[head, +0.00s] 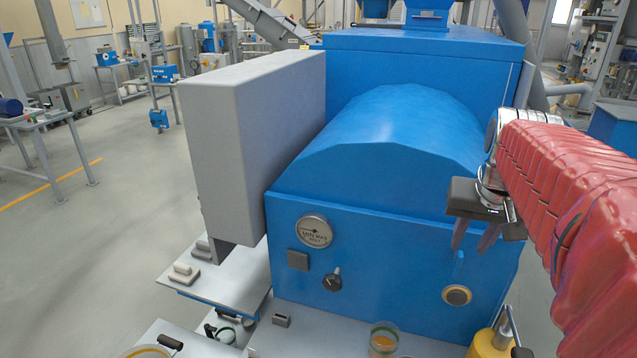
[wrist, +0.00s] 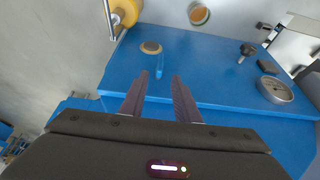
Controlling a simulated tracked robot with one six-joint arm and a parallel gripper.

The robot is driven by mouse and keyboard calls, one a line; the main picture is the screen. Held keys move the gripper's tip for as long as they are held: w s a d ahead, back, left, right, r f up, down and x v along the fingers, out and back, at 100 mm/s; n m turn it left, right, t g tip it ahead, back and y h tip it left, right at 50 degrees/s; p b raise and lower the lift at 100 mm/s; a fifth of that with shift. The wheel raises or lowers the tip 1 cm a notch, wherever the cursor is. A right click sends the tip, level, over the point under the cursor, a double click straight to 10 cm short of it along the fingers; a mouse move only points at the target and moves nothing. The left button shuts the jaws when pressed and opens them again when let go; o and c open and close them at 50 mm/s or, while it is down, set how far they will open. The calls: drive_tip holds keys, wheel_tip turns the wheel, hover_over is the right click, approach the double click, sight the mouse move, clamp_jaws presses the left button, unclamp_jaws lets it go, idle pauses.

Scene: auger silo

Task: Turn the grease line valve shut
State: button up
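My gripper (head: 474,238) is above the right part of the blue machine's front panel. It is open, with nothing between its fingers; the wrist view also shows the gap (wrist: 160,77). A black knob with a stem (head: 332,279) is on the panel's left part, also in the wrist view (wrist: 247,49). No label shows which one is the grease line valve.
A gauge (head: 314,231) and a dark square (head: 298,260) are at the panel's left. A jar (head: 384,338) and a yellow cylinder (head: 490,345) stand below. A grey box (head: 230,150) juts out at left.

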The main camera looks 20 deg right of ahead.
sight(461, 258)
drive_tip(key=x, duration=1)
drive_tip(key=shift+w+f, duration=0.15)
drive_tip(key=shift+f, duration=0.15)
clamp_jaws()
